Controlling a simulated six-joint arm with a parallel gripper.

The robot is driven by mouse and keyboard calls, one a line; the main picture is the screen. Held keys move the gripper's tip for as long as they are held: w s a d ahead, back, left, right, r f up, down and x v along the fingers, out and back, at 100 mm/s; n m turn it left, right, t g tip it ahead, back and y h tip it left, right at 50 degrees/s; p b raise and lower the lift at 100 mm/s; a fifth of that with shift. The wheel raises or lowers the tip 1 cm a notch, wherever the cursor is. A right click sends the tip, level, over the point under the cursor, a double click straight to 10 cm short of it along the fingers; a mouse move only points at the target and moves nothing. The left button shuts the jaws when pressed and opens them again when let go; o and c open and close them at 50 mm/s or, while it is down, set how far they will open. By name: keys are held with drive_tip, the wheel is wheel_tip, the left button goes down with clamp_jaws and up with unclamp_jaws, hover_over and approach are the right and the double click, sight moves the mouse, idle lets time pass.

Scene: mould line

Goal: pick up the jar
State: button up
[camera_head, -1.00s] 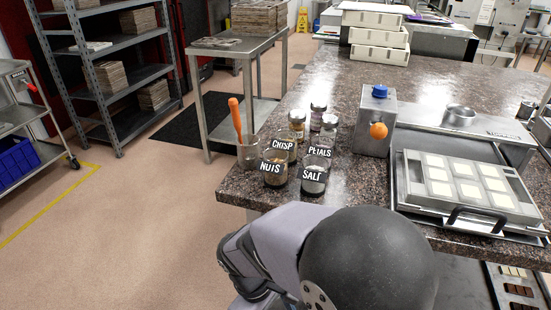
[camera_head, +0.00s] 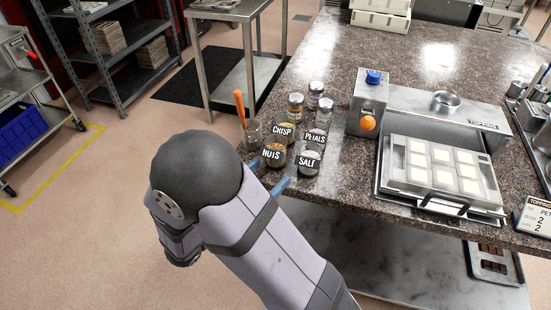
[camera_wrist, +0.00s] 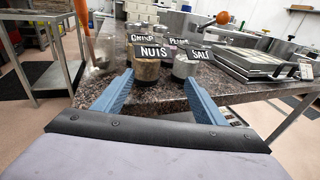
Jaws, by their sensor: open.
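Several small glass jars stand in a cluster near the front left corner of the granite counter. The front ones are the jar labelled NUTS (camera_head: 274,158) and the jar labelled SALT (camera_head: 309,162). Behind them are the CRISP jar (camera_head: 284,140) and the PETALS jar (camera_head: 314,143). In the wrist view the nuts jar (camera_wrist: 147,66) shows ahead between my fingers, with the salt jar (camera_wrist: 185,66) to its right. My gripper (camera_wrist: 158,95) is open and empty, its blue fingers short of the jars. In the head view the arm hides most of the gripper; blue fingertips (camera_head: 266,182) show.
A glass holder (camera_head: 252,132) with an orange-handled tool stands left of the jars. A metal box with an orange knob (camera_head: 368,105) and a tray with a mould (camera_head: 442,170) stand to the right. The counter (camera_head: 345,182) is bare before the tray.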

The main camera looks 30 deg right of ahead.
sight(275, 153)
drive_tip(key=shift+n+t+h, duration=0.3)
drive_tip(key=shift+n+t, duration=0.1)
drive_tip(key=shift+t, duration=0.4)
drive_tip(key=shift+w+d+r+p, duration=0.1)
drive_tip(key=shift+w+d+p, duration=0.75)
drive_tip(key=shift+w+d, duration=2.05)
drive_tip(key=shift+a, duration=0.1)
drive_tip(key=c, duration=1.2)
